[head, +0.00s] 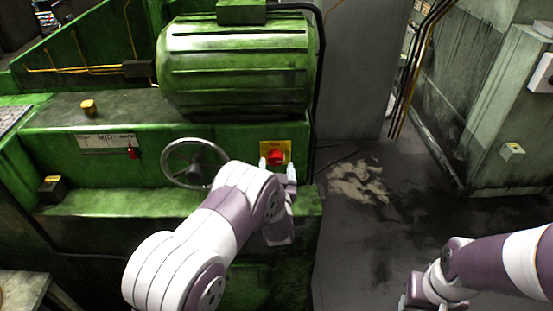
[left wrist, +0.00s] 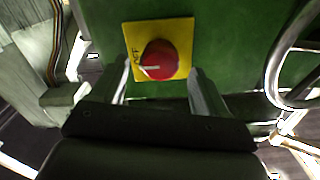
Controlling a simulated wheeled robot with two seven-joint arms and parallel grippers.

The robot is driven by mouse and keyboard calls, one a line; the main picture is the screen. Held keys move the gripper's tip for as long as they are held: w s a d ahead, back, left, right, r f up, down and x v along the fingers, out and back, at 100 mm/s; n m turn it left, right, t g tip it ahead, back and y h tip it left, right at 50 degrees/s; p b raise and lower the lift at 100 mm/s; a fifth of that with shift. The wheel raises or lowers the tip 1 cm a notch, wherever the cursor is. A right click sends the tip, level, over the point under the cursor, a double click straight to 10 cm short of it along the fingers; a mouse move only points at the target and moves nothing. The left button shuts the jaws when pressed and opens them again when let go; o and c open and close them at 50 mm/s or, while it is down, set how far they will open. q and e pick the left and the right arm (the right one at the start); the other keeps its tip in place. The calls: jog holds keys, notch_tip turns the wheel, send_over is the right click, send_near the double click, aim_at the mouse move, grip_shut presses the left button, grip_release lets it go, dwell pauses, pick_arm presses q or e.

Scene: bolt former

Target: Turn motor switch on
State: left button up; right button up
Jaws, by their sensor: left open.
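The motor switch is a red rotary knob (head: 276,157) on a yellow plate (head: 284,146), fixed to the front of the green machine. In the left wrist view the knob (left wrist: 163,54) has a white pointer line aimed at lettering on the yellow plate (left wrist: 182,27) that seems to read OFF. My left gripper (head: 277,171) is open in front of the switch, its fingers on either side of the knob. In the left wrist view the left gripper (left wrist: 159,71) shows a gap between each finger and the knob. My right gripper is at the bottom edge, mostly cut off.
A metal handwheel (head: 168,164) is left of the switch. A large green motor (head: 236,65) sits above it. A green ledge (head: 110,203) juts out below. Open floor (head: 365,235) lies to the right, before a grey-green cabinet (head: 505,115).

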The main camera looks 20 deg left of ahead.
aim_at(276, 162)
pick_arm(q)
jog(key=shift+x, duration=1.5)
jog(key=c, duration=1)
jog(key=shift+c, duration=0.2)
jog(key=shift+f+n+b, duration=0.1)
jog(key=shift+n+b, duration=0.9)
jog(key=shift+b, duration=0.05)
jog(key=n+b, duration=1.4)
jog(key=b, duration=0.3)
jog(key=shift+n, duration=0.3)
jog(key=shift+n+b, duration=0.7)
jog(key=shift+b, duration=0.3)
